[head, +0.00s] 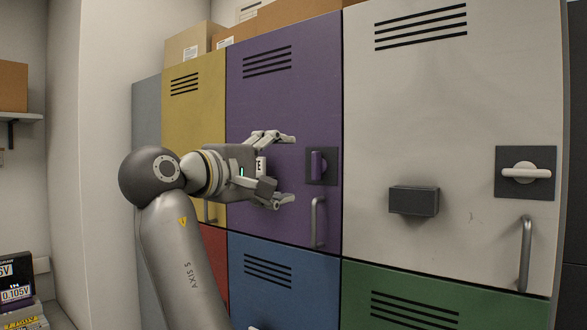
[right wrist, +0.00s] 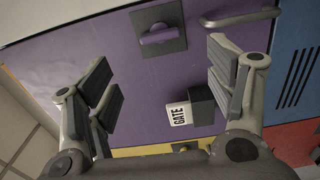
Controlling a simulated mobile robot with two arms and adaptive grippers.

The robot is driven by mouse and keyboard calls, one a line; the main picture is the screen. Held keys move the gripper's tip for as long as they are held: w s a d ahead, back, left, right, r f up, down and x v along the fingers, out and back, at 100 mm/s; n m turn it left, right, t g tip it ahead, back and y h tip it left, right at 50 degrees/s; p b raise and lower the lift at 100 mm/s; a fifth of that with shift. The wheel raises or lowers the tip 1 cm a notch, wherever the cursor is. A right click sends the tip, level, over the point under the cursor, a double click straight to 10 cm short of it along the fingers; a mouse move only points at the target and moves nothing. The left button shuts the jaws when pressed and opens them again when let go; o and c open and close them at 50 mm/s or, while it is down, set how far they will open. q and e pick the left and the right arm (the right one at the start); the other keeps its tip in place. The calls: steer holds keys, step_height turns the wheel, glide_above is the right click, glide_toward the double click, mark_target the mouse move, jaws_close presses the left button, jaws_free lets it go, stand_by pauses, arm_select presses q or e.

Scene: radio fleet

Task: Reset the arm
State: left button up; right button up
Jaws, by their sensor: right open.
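My right gripper (head: 289,169) is open in front of the purple locker door (head: 283,85), its fingers pointing right in the head view. In the right wrist view the spread fingers (right wrist: 165,82) have the purple door (right wrist: 75,62) behind them. A dark box (right wrist: 202,104) with a white label reading "GATE" (right wrist: 179,114) shows between them, close to the right-hand finger. I cannot tell whether that finger touches it. The purple door's latch (head: 319,165) and bar handle (head: 318,222) are just right of the fingertips.
The white locker door (head: 440,105) to the right carries a dark box (head: 414,201), a latch (head: 525,172) and a bar handle (head: 525,253). Yellow (head: 190,115), blue (head: 283,275) and green (head: 400,300) doors adjoin. Cardboard boxes (head: 188,43) stand on top.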

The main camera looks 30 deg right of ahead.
steer(key=shift+s+a, duration=0.2)
steer(key=shift+a, duration=0.2)
steer(key=shift+f, duration=0.1)
